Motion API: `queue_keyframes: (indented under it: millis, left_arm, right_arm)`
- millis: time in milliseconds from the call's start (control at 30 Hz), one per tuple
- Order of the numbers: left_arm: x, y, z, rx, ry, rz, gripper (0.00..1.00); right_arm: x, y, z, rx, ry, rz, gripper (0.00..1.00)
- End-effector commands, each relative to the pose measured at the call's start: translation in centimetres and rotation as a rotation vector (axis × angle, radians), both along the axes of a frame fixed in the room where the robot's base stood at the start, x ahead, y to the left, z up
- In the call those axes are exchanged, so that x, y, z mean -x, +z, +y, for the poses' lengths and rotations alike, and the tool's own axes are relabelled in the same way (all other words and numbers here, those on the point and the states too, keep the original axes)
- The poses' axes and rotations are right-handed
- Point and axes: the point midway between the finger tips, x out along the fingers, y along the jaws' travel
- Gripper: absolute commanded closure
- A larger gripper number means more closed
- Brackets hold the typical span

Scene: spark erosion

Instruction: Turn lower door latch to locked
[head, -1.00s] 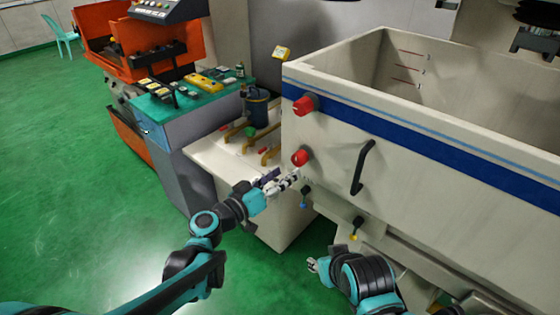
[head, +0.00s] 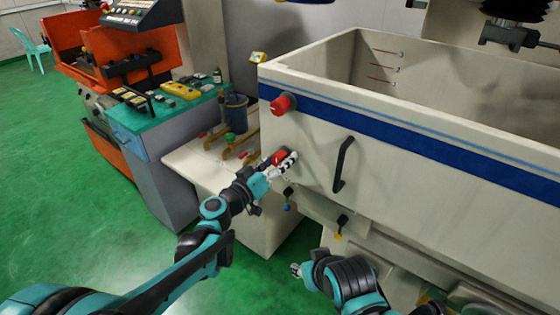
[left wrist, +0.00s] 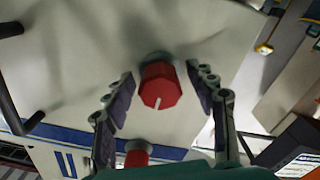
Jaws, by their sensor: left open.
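The lower door latch is a red knob (head: 279,157) on the white tank's front near its left edge. In the left wrist view the red knob (left wrist: 159,86) sits between my open fingers, with a pale mark on its face pointing toward the bottom of the picture. My left gripper (head: 290,160) is at the knob and partly covers it in the head view. In the left wrist view the fingers of my left gripper (left wrist: 162,92) stand on both sides of the knob, with gaps visible. My right gripper (head: 297,271) is low in front of the tank, small and away from the latch.
An upper red knob (head: 283,103) is on the blue stripe; it also shows in the left wrist view (left wrist: 137,154). A black door handle (head: 343,165) is right of the latch. Small blue-tipped (head: 288,198) and yellow-tipped (head: 341,227) valves hang below. A white bench (head: 200,165) stands left.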

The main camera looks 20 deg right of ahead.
Motion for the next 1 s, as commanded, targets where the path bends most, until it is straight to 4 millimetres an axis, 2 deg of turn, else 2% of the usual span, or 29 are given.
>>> queue_keyframes:
  millis: [33, 200, 633, 1000]
  left_arm:
    - [0.01, 0.00, 0.01, 0.000, 0.000, 0.000, 0.52]
    - [0.02, 0.00, 0.02, 0.000, 0.000, 0.000, 0.94]
    - [0.02, 0.01, 0.02, 0.038, 0.000, 0.049, 0.94]
    - [0.05, 0.04, 0.00, 0.212, 0.000, 0.272, 0.94]
  right_arm:
    - [0.00, 0.00, 0.00, 0.000, 0.000, 0.000, 0.60]
    - [0.00, 0.00, 0.00, 0.000, 0.000, 0.000, 0.60]
    - [0.01, 0.09, 0.00, 0.000, 0.000, 0.000, 0.60]
    - [0.00, 0.42, 0.00, 0.000, 0.000, 0.000, 0.60]
